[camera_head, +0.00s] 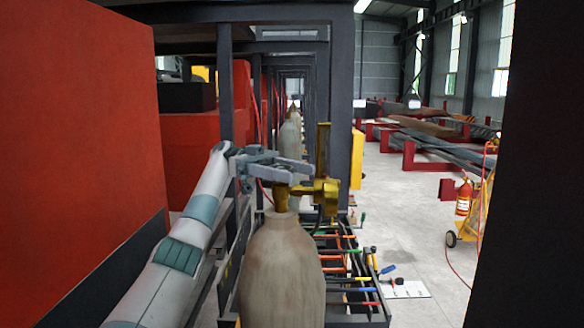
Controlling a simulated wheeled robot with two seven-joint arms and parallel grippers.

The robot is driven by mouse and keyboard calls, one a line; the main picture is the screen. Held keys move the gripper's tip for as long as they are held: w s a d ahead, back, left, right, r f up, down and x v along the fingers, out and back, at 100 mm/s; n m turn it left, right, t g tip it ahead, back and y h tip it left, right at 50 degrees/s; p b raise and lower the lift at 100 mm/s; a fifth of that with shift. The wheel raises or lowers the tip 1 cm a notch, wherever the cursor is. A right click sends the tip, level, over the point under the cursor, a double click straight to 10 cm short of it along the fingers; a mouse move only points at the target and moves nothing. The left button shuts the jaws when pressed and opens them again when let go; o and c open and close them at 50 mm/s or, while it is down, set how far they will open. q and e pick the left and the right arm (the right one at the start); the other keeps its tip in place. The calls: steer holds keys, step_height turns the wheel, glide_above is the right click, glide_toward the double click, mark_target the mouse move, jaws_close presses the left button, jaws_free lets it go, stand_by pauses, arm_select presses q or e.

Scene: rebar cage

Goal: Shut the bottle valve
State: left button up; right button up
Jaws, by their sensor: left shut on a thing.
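The gas bottle (282,272) stands upright in the lower middle of the head view, grey-brown and worn. Its brass valve (322,191) sits on top, with a fitting out to the right and a tall brass-coloured part rising behind it. My left arm comes in from the lower left. My left gripper (296,172) is at the top of the valve, shut on the valve's upper part, which the fingers largely hide. My right gripper is not in view.
A red cabinet wall (80,120) fills the left side. A rack of colour-handled tools (345,265) stands right of the bottle. A dark post (340,100) rises behind the valve. A fire extinguisher (464,198) and open floor lie to the right; a dark panel closes the right edge.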

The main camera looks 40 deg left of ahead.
arm_select(q)
steer(key=shift+d+f+g, duration=0.1)
steer(key=shift+f+g, duration=0.15)
steer(key=shift+g, duration=0.25)
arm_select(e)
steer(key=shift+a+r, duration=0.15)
arm_select(q)
steer(key=o, duration=0.9)
steer(key=shift+o, duration=0.8)
steer(key=shift+d+r, duration=0.1)
steer(key=shift+r, duration=0.05)
